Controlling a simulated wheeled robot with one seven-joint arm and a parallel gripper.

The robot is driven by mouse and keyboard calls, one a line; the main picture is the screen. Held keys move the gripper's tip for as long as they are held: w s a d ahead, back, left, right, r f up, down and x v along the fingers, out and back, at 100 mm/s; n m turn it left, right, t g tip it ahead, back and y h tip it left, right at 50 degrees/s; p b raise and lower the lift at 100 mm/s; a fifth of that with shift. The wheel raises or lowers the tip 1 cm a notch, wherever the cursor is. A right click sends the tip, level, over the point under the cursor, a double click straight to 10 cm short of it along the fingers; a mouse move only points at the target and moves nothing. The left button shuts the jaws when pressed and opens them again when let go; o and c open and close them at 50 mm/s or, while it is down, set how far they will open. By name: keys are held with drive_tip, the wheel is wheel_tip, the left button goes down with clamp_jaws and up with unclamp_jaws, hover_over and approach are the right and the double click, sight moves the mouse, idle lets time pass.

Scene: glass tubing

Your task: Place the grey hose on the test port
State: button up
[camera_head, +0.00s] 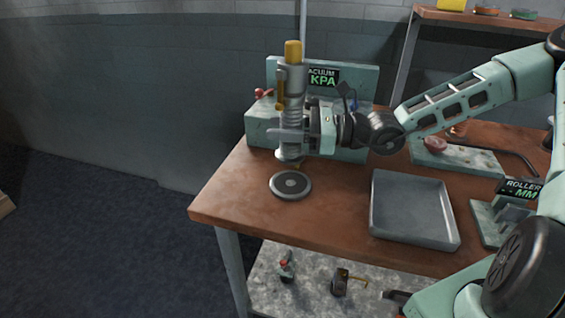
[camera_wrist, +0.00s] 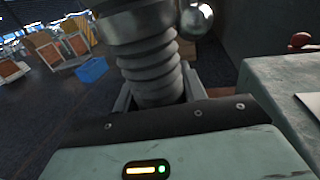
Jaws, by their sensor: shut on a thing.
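The grey hose (camera_head: 291,103) is a ribbed upright tube with a yellow cap at its top. My gripper (camera_head: 290,137) is shut around its lower part. In the wrist view the hose (camera_wrist: 150,78) stands between the jaws, with a smooth metal collar above its ribs. A pale green vacuum station (camera_head: 258,127) with a KPA display stands right behind the hose and my gripper, which hide part of it. I cannot pick out the test port for certain. A round dark disc (camera_head: 290,184) with a lighter centre lies on the table below the hose, which seems raised above it.
The brown table (camera_head: 232,196) has its left edge near the disc. An empty grey tray (camera_head: 452,236) lies to the right. A roller unit (camera_head: 520,189) and a pale stand with a red part (camera_head: 434,146) are farther right. A lower shelf (camera_head: 316,270) holds small items.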

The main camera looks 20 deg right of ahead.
sight(283, 158)
drive_tip(key=shift+f, duration=3.7)
drive_tip(key=shift+f, duration=0.15)
drive_tip(key=o, duration=1.2)
drive_tip(key=shift+b, duration=0.3)
